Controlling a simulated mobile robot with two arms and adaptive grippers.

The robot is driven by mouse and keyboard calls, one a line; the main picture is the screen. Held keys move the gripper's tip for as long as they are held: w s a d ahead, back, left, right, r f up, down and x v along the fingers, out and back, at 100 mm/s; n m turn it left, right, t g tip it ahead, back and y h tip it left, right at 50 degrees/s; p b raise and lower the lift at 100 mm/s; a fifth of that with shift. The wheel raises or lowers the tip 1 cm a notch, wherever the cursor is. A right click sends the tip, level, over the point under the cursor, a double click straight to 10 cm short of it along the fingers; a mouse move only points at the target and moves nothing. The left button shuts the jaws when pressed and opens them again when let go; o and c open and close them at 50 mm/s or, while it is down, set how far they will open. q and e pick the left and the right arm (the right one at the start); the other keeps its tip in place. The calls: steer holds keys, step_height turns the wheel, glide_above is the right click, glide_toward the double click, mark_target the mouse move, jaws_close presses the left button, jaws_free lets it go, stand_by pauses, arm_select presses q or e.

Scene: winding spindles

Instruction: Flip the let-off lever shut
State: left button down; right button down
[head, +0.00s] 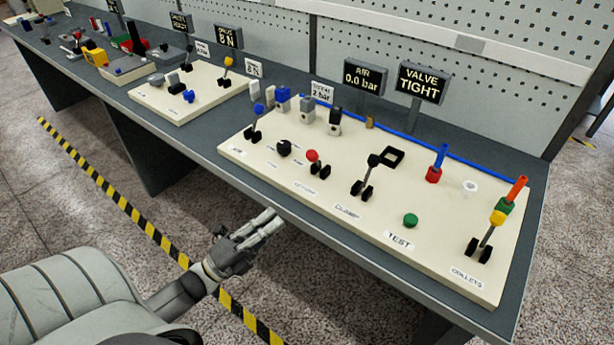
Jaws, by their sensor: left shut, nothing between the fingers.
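No readable label names the let-off lever, so I cannot tell which lever it is. Several levers stand on the cream panels. The front panel (305,165) has a blue-knobbed lever (256,122), a red-knobbed lever (316,162), a black lever (369,174) by the label CLAMP, and a yellow-knobbed lever (489,234) by the label COLLETS. The farther panel (200,103) has another yellow-knobbed lever (225,73), standing up. My left gripper (277,223) is shut and empty, in front of the bench's front edge and apart from every lever. My right gripper is out of view.
The grey bench (215,175) runs along a pegboard wall. Signs stand behind the panels: one reads AIR 0.0 bar (364,78), another VALVE TIGHT (423,83). A green button (410,220) is by TEST. Yellow-black tape (130,210) marks the open floor in front.

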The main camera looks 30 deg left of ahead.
mark_target(313, 156)
arm_select(q)
steer(key=p+x, duration=0.3)
steer(key=x, duration=0.6)
steer(key=shift+r, duration=0.2)
steer(key=w, duration=0.2)
steer(key=w+r, duration=0.1)
steer(key=shift+w+a+r+p, duration=0.1)
steer(key=shift+a+p, duration=0.3)
steer(key=shift+w+a+r, duration=0.15)
steer(key=shift+w+a, duration=0.1)
steer(key=shift+w, duration=0.2)
steer(key=shift+w+y, duration=0.1)
steer(key=shift+y, duration=0.2)
